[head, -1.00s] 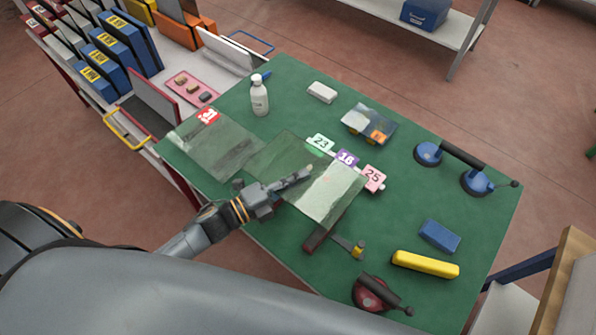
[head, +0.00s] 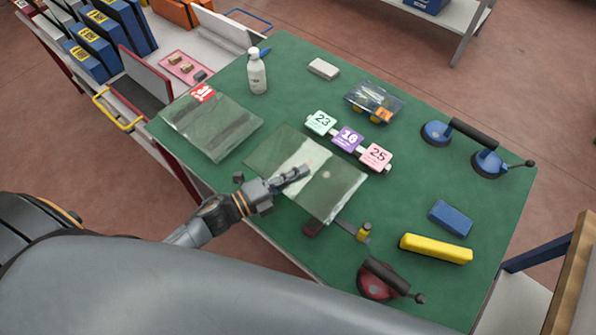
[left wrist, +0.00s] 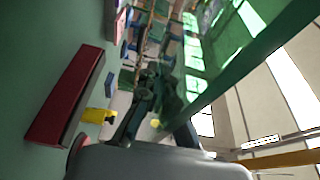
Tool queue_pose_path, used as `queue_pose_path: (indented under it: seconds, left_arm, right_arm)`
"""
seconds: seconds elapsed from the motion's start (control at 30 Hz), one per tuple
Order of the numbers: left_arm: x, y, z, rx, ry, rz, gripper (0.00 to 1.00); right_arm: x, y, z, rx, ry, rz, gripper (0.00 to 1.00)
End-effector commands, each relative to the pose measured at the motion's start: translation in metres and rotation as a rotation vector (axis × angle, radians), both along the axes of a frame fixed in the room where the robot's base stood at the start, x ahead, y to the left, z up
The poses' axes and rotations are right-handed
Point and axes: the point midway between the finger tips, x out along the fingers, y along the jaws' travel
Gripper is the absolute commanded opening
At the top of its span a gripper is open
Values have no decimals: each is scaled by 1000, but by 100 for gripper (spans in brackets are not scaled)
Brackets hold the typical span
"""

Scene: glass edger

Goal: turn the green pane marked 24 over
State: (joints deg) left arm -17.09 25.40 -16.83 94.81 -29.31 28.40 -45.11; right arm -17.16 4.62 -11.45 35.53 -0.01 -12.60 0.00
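A green glass pane (head: 340,187) with pale reflections is at the middle of the green table; no number 24 is readable on it. My left gripper (head: 297,174) is at its near-left side, with its fingers close together and apparently shut on the pane's edge. In the left wrist view the pane (left wrist: 240,62) slants up to the right from beside my fingers (left wrist: 153,105), tilted to the table surface. The exact contact is hard to see. My right gripper is not in view.
Another pane (head: 215,130) with a red tag lies to the left. Tags 23 (head: 321,122), 16 (head: 347,139) and 25 (head: 376,156) are behind the middle pane. A hammer-like tool (head: 362,233), yellow bar (head: 436,249), red suction cup (head: 377,282) and blue block (head: 451,218) are nearer right.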

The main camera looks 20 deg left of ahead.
Motion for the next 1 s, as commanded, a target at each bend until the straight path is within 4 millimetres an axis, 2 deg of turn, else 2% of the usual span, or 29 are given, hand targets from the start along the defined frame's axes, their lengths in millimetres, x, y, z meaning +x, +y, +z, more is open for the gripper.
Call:
queue_pose_path:
  seconds: [0.03, 0.6, 1.0]
  left_arm:
    - [1, 0, -7, -2, -5, -1, 0]
    - [1, -1, -59, -4, -5, -1, 0]
    - [1, 0, -78, -3, -5, -1, 0]
  right_arm:
    - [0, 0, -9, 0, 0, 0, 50]
    - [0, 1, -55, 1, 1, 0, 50]
    - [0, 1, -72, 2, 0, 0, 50]
